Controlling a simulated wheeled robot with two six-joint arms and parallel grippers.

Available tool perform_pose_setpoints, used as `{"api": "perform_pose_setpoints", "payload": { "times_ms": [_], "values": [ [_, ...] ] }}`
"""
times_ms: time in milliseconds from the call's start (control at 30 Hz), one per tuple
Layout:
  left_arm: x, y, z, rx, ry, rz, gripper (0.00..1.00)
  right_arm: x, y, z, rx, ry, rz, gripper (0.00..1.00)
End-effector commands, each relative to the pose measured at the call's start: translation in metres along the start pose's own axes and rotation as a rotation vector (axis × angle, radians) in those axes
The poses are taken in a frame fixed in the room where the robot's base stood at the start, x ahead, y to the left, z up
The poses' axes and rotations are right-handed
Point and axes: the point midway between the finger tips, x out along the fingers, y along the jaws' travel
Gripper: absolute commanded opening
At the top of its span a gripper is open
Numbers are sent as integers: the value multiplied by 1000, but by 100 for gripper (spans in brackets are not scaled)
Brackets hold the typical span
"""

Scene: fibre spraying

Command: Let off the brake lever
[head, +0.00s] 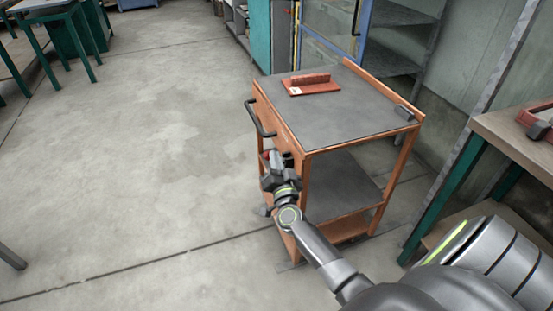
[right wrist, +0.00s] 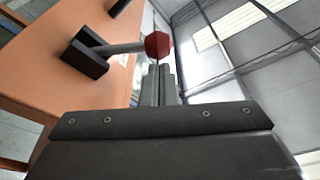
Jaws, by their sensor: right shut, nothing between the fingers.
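The brake lever (right wrist: 126,48) shows in the right wrist view as a grey rod with a red knob (right wrist: 158,45), rising from a dark bracket (right wrist: 88,52) on the orange side of the cart. In the head view a bit of red (head: 267,155) shows at my right gripper (head: 270,168), beside the cart's left side below its handle. My right gripper is shut and empty. Its fingers (right wrist: 158,85) point toward the knob and lie just beside it in the wrist picture; I cannot tell whether they touch. My left gripper is out of view.
The orange cart (head: 290,128) has a grey top with a red handled tool (head: 311,85) on it, a black push handle (head: 259,119) and a lower shelf (head: 340,183). A workbench (head: 515,140) stands at the right. The concrete floor (head: 140,150) to the left is clear.

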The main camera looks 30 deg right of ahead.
Motion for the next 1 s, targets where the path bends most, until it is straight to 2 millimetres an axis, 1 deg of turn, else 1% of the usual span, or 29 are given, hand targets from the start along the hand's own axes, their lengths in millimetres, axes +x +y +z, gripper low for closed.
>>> {"api": "perform_pose_setpoints", "payload": {
  "times_ms": [167, 367, 733, 1000],
  "values": [
    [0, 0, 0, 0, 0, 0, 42, -1, -1, 3, -38, -1, -10, 0],
    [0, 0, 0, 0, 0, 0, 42, -3, -2, 11, -133, -3, -32, 0],
    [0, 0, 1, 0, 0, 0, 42, -8, 1, 36, -462, -2, -112, 0],
    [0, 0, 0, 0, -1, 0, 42, -13, 9, 54, -712, -2, -173, 0]
  ]
}}
